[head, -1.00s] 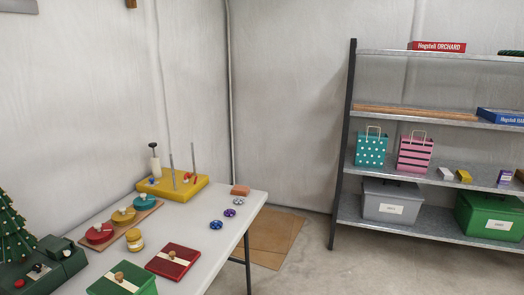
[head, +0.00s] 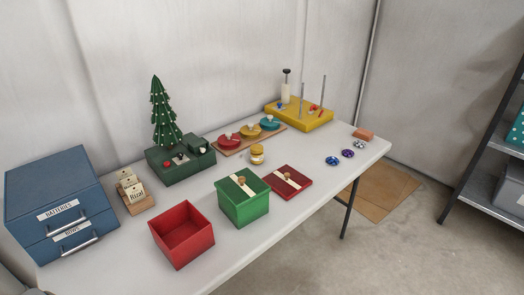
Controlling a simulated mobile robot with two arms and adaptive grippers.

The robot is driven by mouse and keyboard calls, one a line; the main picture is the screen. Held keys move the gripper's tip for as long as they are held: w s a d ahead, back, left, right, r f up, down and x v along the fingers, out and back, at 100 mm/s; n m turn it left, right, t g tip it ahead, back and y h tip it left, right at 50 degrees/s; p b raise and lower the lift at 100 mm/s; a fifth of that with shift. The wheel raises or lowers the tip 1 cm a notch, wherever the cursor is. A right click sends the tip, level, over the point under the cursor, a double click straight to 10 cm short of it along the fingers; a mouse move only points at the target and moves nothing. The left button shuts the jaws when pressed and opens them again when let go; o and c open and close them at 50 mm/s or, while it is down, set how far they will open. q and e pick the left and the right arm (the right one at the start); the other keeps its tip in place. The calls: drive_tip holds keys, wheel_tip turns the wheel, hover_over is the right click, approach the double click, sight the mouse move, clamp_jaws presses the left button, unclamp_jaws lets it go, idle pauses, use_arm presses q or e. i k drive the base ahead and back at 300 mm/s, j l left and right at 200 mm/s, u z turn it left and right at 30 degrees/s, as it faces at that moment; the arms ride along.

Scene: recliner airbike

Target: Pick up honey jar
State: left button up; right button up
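Nothing covers the jar. Neither of my grippers shows in the head view.
A red open box (head: 181,235) and red lid (head: 287,182) are near the table's front. A blue drawer cabinet (head: 60,207), card holder (head: 135,191) and small tree (head: 165,115) stand left. A yellow peg base (head: 299,116) stands behind. A metal shelf (head: 489,150) is at right.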

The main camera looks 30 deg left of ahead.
sight(257, 155)
drive_tip(key=l+u, duration=0.15)
drive_tip(key=u, duration=0.95)
drive_tip(key=i+l, duration=0.05)
